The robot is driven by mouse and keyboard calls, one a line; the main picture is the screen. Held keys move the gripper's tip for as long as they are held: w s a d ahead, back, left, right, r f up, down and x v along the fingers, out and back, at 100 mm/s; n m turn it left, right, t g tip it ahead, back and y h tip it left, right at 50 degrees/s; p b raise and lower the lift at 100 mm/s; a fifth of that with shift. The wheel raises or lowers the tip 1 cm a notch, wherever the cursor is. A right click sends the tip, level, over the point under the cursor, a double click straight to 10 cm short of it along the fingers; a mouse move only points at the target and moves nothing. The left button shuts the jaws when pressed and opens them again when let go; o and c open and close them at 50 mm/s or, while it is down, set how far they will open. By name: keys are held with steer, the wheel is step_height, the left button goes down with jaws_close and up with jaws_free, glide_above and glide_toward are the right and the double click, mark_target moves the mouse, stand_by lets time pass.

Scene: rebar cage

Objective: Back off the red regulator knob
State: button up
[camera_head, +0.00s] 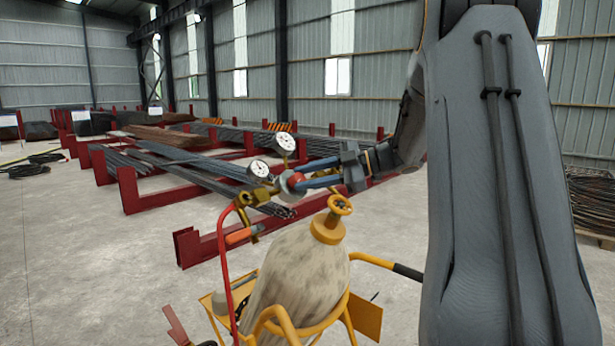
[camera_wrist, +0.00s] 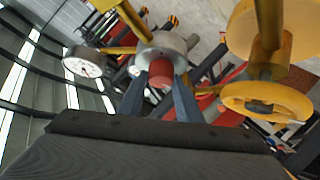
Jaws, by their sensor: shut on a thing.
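The red regulator knob (camera_head: 296,182) sits on the brass regulator (camera_head: 258,197) above the gas cylinder. It shows at the centre of the wrist view as a red cylinder (camera_wrist: 161,74) in front of the round grey regulator body (camera_wrist: 166,46). My gripper (camera_head: 305,178) reaches in from the right, and its two blue fingers are shut on the knob, one on each side. In the wrist view my gripper (camera_wrist: 161,82) has a finger on either side of the knob. Two white gauges, the left one (camera_head: 259,169) and the upper one (camera_head: 286,143), stand beside the knob.
The pale cylinder (camera_head: 295,275) stands in a yellow cart (camera_head: 365,315) below. Its yellow valve handwheel (camera_head: 341,205) is close under my gripper and shows right in the wrist view (camera_wrist: 266,101). A red hose (camera_head: 222,260) hangs left. Red racks with rebar (camera_head: 200,165) lie behind.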

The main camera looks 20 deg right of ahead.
steer(key=shift+r+n+g, duration=0.1)
steer(key=shift+n+g, duration=0.4)
steer(key=shift+n, duration=0.2)
steer(key=shift+n+g, duration=0.3)
steer(key=o, duration=1)
steer(key=shift+w+a, duration=0.1)
steer(key=shift+o, duration=0.2)
steer(key=b+v, duration=0.2)
steer(key=v, duration=0.6)
